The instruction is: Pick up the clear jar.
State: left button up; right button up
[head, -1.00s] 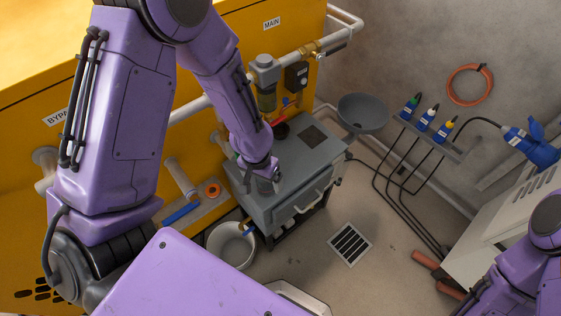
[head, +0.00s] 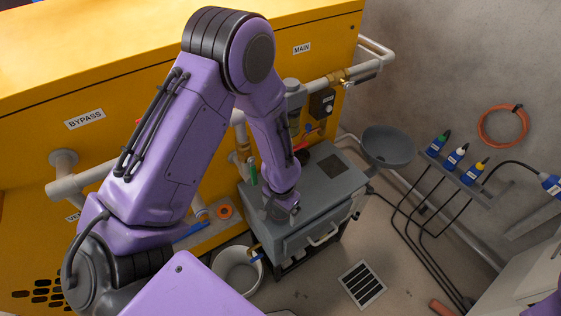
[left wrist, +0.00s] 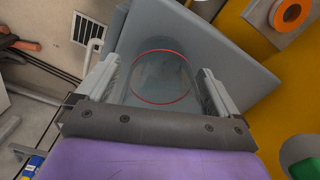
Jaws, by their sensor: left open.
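The clear jar (left wrist: 160,95) is a see-through cylinder with a thin red ring round it, seen from close above in the left wrist view. It stands on the grey tank top (left wrist: 215,50). My left gripper (left wrist: 156,88) is open, with one finger on each side of the jar; I cannot tell whether either finger touches it. In the head view my left gripper (head: 280,211) is low at the near left part of the grey tank top (head: 325,188), and it largely hides the jar. My right gripper is not in view.
A white bucket (head: 238,280) stands on the floor beside the tank. A green-topped item (head: 252,172) and pipework rise close behind my left forearm. A grey funnel (head: 388,146) is at the tank's far right. An orange tape roll (head: 224,212) lies on the ledge to the left.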

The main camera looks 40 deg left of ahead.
pick_arm(q)
jog(key=c, duration=1.1)
jog(key=shift+o, duration=0.2)
jog(key=shift+r, duration=0.1)
notch_tip(320, 180, up, 3)
jog(key=shift+w+f+p, duration=0.1)
jog(key=shift+f+p, duration=0.05)
jog(key=shift+p, duration=0.2)
jog(key=s+d+r+p, duration=0.5)
jog(key=s+d+r, duration=0.3)
jog(key=s+r, duration=0.2)
jog(key=shift+s+r+p, duration=0.15)
jog(key=shift+s+p, duration=0.15)
jog(key=shift+s, duration=0.55)
